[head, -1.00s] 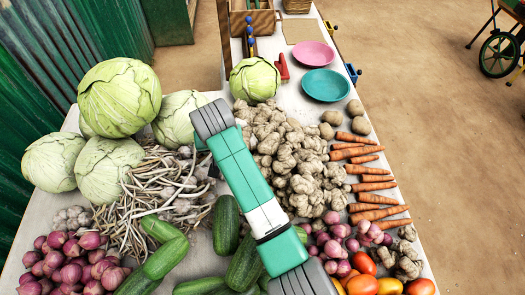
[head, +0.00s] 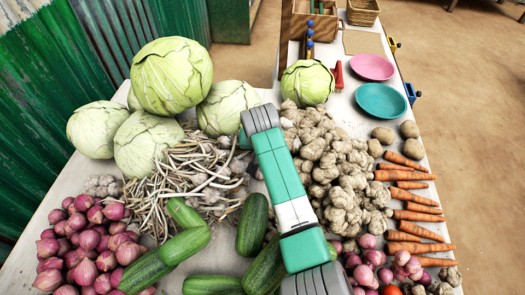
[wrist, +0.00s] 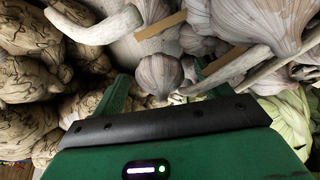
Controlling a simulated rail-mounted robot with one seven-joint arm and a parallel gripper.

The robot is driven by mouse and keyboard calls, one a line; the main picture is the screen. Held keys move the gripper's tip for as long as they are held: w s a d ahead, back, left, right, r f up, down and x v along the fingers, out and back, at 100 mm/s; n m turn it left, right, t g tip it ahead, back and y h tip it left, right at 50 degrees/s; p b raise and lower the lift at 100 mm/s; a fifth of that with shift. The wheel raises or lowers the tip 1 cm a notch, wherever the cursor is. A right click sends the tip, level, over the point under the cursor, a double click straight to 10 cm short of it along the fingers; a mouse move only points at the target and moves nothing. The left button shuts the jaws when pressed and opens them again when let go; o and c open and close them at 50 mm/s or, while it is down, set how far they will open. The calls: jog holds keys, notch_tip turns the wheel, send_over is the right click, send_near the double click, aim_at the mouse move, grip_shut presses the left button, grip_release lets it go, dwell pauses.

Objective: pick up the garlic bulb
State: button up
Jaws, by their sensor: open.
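A pale, purple-streaked garlic bulb (wrist: 158,75) shows at the middle of the wrist view, in front of my open gripper (wrist: 160,88). The green fingers stand on either side of it, and I cannot tell whether they touch it. More bulbs with long dry stems crowd behind it. In the head view the stemmed garlic heap (head: 190,172) lies left of my arm. The gripper there is mostly hidden behind my arm, at the heap's right edge.
Knobbly ginger (head: 325,165) is heaped right of my arm and fills the wrist view's left side. Cabbages (head: 150,143) stand behind the garlic. Cucumbers (head: 252,225) and red onions (head: 85,245) lie in front. Carrots (head: 410,210) line the table's right side.

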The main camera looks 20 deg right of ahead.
jog(key=c, duration=1.1)
notch_tip(320, 180, up, 10)
jog(key=p, duration=0.4)
